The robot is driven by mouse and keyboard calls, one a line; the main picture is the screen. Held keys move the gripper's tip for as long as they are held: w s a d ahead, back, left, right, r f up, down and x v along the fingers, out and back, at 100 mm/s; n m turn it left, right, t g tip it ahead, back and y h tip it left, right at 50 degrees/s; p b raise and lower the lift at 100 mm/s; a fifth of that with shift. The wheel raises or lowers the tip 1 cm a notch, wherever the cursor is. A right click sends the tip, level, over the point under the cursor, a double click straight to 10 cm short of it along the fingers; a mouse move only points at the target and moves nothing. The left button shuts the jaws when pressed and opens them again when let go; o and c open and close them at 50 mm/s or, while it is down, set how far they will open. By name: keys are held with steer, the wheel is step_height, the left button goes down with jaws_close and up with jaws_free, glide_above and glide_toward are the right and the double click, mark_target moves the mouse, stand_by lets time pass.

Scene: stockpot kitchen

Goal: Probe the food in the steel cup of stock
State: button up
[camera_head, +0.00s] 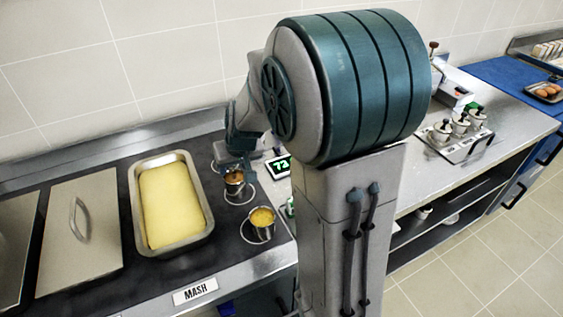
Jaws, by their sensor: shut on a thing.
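A steel cup with brown contents (234,187), likely the stock, stands on the dark counter strip right of the yellow pan. My gripper (236,166) is directly above this cup, pointing down, with its lower end at or close to the rim. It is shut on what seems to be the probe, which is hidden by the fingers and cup. I cannot tell how deep the tip is. A thermometer display (280,166) with green digits, seemingly 73, stands just right, partly behind my arm. A second steel cup with yellow contents (262,222) stands nearer the front.
A deep pan of yellow mash (174,205) sits left of the cups, above a "MASH" label (195,291). A lidded pan (82,235) is further left. A rack of white lidded pots (459,130) and an egg tray (546,91) are at the right. My arm hides the middle counter.

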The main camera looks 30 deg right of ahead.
steer(key=shift+s+a+f, duration=0.15)
steer(key=shift+s+f, duration=0.25)
steer(key=shift+f, duration=0.2)
steer(key=shift+w+r+p, duration=0.2)
steer(key=shift+r+p, duration=0.85)
steer(key=shift+r, duration=0.2)
steer(key=shift+w+r+p, duration=0.1)
steer(key=shift+r+p, duration=2.2)
steer(key=shift+r, duration=1.1)
